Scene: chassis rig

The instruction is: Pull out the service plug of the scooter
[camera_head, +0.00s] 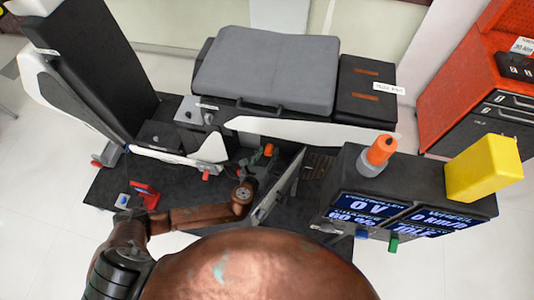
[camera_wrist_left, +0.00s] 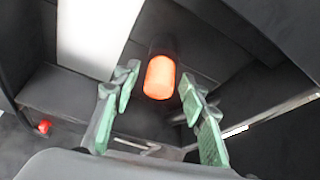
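The service plug (camera_head: 269,150) is a small orange block low in the scooter (camera_head: 268,72), under the grey seat. In the left wrist view the orange plug (camera_wrist_left: 160,77) sits on a dark mount, centred beyond my fingers. My left gripper (camera_head: 258,158) reaches in from the front, just left of the plug. In the left wrist view my left gripper (camera_wrist_left: 158,90) is open, with its green finger pads spread on both sides of the plug and visible gaps to it. Contact does not show. My right gripper is not in view.
A dark console (camera_head: 345,185) with blue displays stands to the right, bearing an orange-capped part (camera_head: 380,152) and a yellow block (camera_head: 484,168). A grey panel (camera_head: 277,187) stands tilted just right of my left wrist. A red cabinet (camera_head: 470,75) stands far right.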

